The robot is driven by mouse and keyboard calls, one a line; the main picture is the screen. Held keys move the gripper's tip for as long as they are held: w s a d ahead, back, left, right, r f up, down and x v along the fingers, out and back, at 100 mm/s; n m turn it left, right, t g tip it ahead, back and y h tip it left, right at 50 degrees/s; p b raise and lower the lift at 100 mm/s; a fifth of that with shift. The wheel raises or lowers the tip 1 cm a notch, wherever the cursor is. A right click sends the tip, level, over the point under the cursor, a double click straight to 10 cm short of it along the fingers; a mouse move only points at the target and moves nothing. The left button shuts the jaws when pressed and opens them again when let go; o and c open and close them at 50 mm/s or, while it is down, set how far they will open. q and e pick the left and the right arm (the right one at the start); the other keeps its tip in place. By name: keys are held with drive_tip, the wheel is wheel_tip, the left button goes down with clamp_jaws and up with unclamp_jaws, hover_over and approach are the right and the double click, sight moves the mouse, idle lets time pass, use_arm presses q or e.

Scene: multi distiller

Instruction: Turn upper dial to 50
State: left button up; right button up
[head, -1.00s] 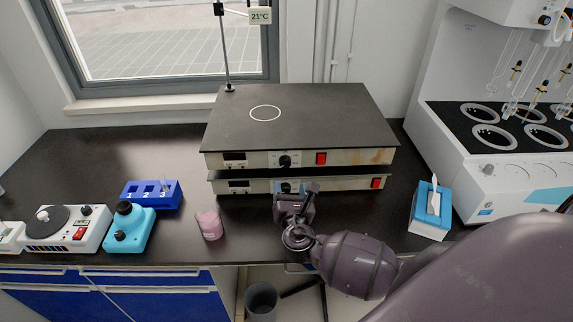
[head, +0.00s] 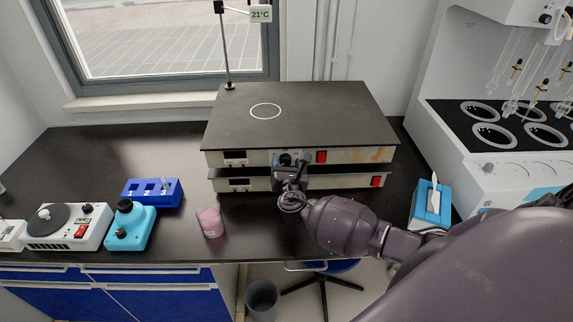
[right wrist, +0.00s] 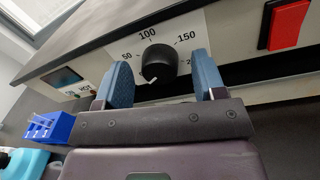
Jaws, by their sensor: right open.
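The upper dial (right wrist: 159,60) is a black round knob on the upper hot plate's front panel, with a printed scale showing 50, 100 and 150. A small white mark shows at the knob's lower edge. In the head view the upper dial (head: 285,159) is just above my right gripper (head: 289,164). In the right wrist view my right gripper (right wrist: 164,75) is open, its blue fingertips on either side of the knob with gaps, holding nothing. The upper hot plate (head: 330,115) sits above a lower one (head: 340,182); the lower dial is hidden by my gripper. My left gripper is out of view.
A red switch (right wrist: 287,24) is right of the dial. A beaker of pink liquid (head: 210,222), a turquoise device (head: 130,228) and a blue rack (head: 152,194) stand to the left. A tissue box (head: 431,208) stands to the right.

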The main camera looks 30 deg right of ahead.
drive_tip(key=c, duration=0.9)
drive_tip(key=shift+c, duration=0.2)
drive_tip(key=m+b, duration=0.4)
drive_tip(key=shift+f+m, duration=0.3)
drive_tip(key=shift+f, duration=0.05)
drive_tip(key=m+b, duration=0.4)
drive_tip(key=m, duration=0.1)
drive_tip(key=shift+h, duration=0.3)
drive_tip(key=shift+r+m+b, duration=0.15)
drive_tip(key=shift+m+b, duration=0.7)
drive_tip(key=shift+m, duration=0.45)
